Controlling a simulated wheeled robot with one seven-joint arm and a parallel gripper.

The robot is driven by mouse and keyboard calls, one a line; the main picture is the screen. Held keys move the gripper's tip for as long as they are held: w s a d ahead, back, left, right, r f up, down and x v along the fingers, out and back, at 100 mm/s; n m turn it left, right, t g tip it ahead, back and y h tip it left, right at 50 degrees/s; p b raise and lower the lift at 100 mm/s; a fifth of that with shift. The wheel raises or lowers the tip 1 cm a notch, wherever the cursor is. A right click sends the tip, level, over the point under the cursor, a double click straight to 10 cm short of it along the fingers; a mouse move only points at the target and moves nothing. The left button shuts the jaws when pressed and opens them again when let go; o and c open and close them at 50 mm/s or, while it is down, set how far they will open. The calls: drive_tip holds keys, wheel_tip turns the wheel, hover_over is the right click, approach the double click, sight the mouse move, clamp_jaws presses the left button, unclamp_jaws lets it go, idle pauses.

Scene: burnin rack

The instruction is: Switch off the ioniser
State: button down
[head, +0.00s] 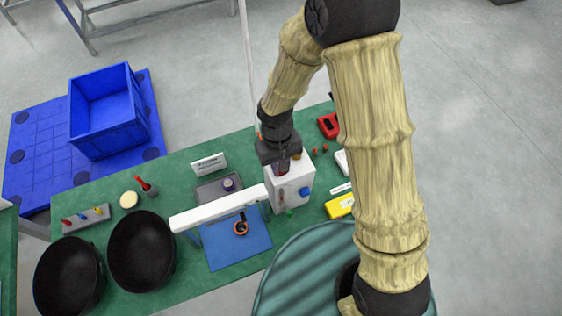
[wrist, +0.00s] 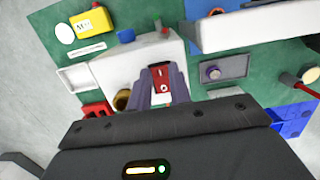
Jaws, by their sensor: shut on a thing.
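The ioniser looks to be the white box (head: 294,183) on the green bench, with a long white bar (head: 220,208) beside it over a blue mat. The box also shows in the wrist view (wrist: 125,65), with a blue knob (wrist: 127,35) and a brass-coloured knob (wrist: 122,100). A red switch part (wrist: 163,73) with a pale mark sits between my fingertips. My gripper (wrist: 162,88) is shut on it, fingers on either side. In the head view my gripper (head: 281,168) is at the box's top; the wrist hides the contact there.
A grey tray with a purple-topped knob (head: 229,184) lies left of the box. An orange ring (head: 240,228) is on the blue mat (head: 225,252). Two black bowls (head: 142,250) stand at the left. A red item (head: 328,125) and yellow box (head: 339,206) lie at the right.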

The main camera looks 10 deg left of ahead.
drive_tip(key=shift+w+a+r+g+h+p, duration=0.15)
drive_tip(key=shift+w+g+h+p, duration=0.2)
drive_tip(key=shift+g+p, duration=0.25)
drive_tip(key=shift+s, duration=0.15)
drive_tip(key=c, duration=1.3)
unclamp_jaws()
drive_tip(key=shift+w+r+b, duration=0.2)
drive_tip(key=shift+r+b, duration=0.1)
drive_tip(key=shift+r, duration=0.1)
drive_tip(key=b+v, duration=0.3)
drive_tip(key=v, duration=1.3)
drive_tip(key=shift+s+a+r+b, duration=0.1)
drive_tip(key=shift+r+b, duration=0.1)
drive_tip(key=shift+b, duration=0.2)
